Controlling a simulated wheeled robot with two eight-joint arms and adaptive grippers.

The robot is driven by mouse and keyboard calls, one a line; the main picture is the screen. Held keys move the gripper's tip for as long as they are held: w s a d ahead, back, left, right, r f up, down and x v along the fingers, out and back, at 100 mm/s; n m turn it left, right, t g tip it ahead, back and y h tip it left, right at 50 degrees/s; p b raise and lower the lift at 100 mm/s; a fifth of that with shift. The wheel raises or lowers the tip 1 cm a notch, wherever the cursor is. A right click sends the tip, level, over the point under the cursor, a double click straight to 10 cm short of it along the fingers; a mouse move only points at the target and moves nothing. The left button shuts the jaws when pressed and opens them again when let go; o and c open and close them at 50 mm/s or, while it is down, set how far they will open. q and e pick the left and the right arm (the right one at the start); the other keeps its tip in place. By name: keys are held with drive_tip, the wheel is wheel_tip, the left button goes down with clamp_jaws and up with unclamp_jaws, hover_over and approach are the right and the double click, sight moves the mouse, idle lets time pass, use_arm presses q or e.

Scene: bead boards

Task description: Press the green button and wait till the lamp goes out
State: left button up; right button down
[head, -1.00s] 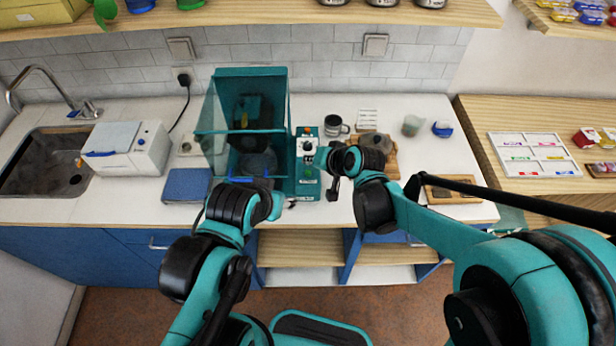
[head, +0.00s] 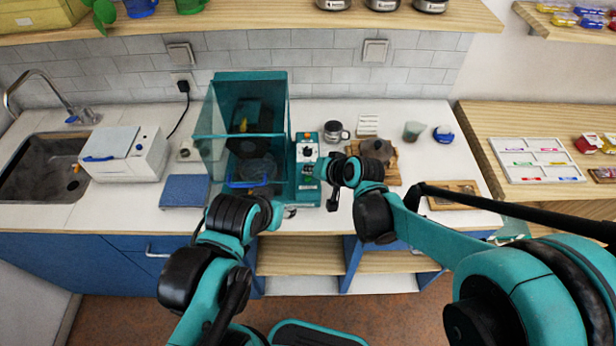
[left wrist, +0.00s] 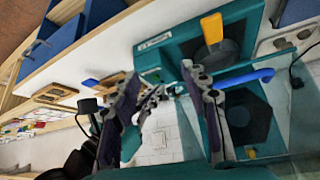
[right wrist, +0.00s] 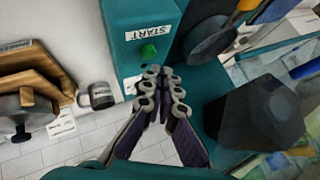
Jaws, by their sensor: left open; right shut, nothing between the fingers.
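The teal machine's control panel (head: 306,153) stands upright on the counter. The green button (right wrist: 148,50) shows in the right wrist view, below a white START label. My right gripper (right wrist: 160,72) is shut and empty, its tips just beside the button; I see no clear contact. In the head view the right gripper (head: 320,170) is at the lower panel and hides part of it. My left gripper (left wrist: 160,78) is open and empty, in front of the machine near its blue handle (left wrist: 245,80).
The machine's clear-walled chamber (head: 212,135) is left of the panel, with a yellow-handled part (left wrist: 212,28) inside. A mug (head: 335,131) and a wooden board with a dark pot (head: 376,149) stand to the right. A blue-topped box (head: 185,190) lies left.

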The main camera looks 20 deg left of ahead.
drive_tip(key=shift+f, duration=0.1)
idle(0.6)
drive_tip(key=shift+f+b, duration=0.3)
drive_tip(key=shift+b, duration=0.1)
